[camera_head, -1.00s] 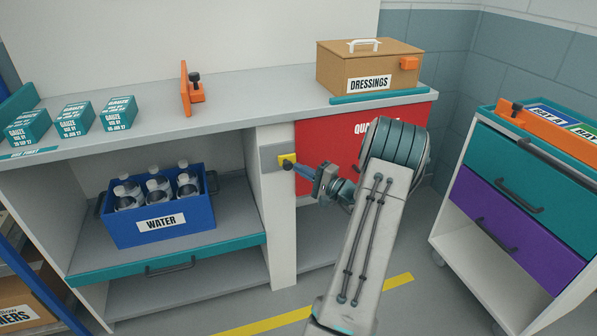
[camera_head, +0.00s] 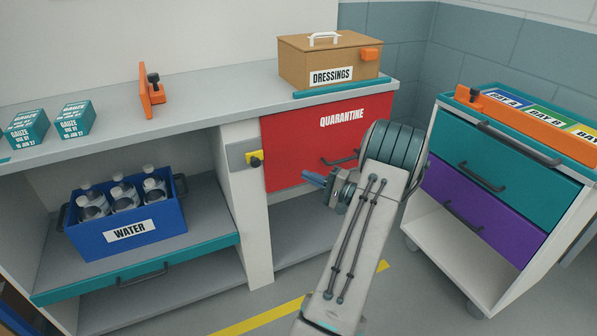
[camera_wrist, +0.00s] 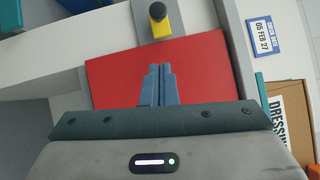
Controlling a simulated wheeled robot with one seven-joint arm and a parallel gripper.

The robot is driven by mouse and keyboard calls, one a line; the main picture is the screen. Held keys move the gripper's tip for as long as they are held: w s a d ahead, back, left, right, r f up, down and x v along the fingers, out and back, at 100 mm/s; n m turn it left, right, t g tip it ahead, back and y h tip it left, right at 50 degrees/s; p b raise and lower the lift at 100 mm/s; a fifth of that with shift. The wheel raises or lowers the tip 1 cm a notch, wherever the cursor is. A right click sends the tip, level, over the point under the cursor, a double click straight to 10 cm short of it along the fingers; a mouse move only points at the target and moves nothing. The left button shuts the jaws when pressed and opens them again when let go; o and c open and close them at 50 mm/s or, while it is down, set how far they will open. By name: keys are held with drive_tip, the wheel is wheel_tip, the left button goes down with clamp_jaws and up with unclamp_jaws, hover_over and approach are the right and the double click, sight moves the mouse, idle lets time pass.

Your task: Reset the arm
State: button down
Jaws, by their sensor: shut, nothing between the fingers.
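My gripper (camera_head: 308,179) is in front of the red quarantine door (camera_head: 292,150), to the right of the yellow latch (camera_head: 254,159) in the head view. In the wrist view my gripper (camera_wrist: 158,70) has its two blue-grey fingers pressed together, with nothing between them. The red door (camera_wrist: 205,75) lies beyond the fingertips there. The yellow latch with its dark knob (camera_wrist: 158,18) is above the fingertips in the picture, apart from them. My arm hides part of the right of the door in the head view.
A dressings box (camera_head: 301,66) and an orange clamp (camera_head: 152,92) stand on the counter (camera_head: 205,90). A blue water crate (camera_head: 166,232) sits on the shelf at left. A drawer cart (camera_head: 545,185) stands close to my arm's right. Floor shows in front of the cabinet.

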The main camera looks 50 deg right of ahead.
drive_tip(key=shift+s+d, duration=0.1)
drive_tip(key=shift+s, duration=0.25)
idle(0.3)
drive_tip(key=w+a+r+n+g+y+p, duration=0.25)
drive_tip(key=a+r+g, duration=0.2)
drive_tip(key=a, duration=0.45)
drive_tip(key=w+a+r+n+g+y+p, duration=0.1)
drive_tip(key=a+r+n+g+p, duration=0.3)
drive_tip(key=a, duration=0.6)
drive_tip(key=w+a+r+n+g+y+p, duration=0.1)
drive_tip(key=a+r+g+y+p, duration=0.1)
drive_tip(key=a+r+g, duration=0.5)
drive_tip(key=s+a+r+n+h+p, duration=0.8)
drive_tip(key=s+a+r+p, duration=0.5)
drive_tip(key=a, duration=0.4)
drive_tip(key=s+r+h, duration=0.1)
drive_tip(key=s+h, duration=0.1)
drive_tip(key=shift+s+a+r+n, duration=0.3)
drive_tip(key=shift+a+r+n, duration=0.05)
drive_tip(key=shift+r, duration=0.05)
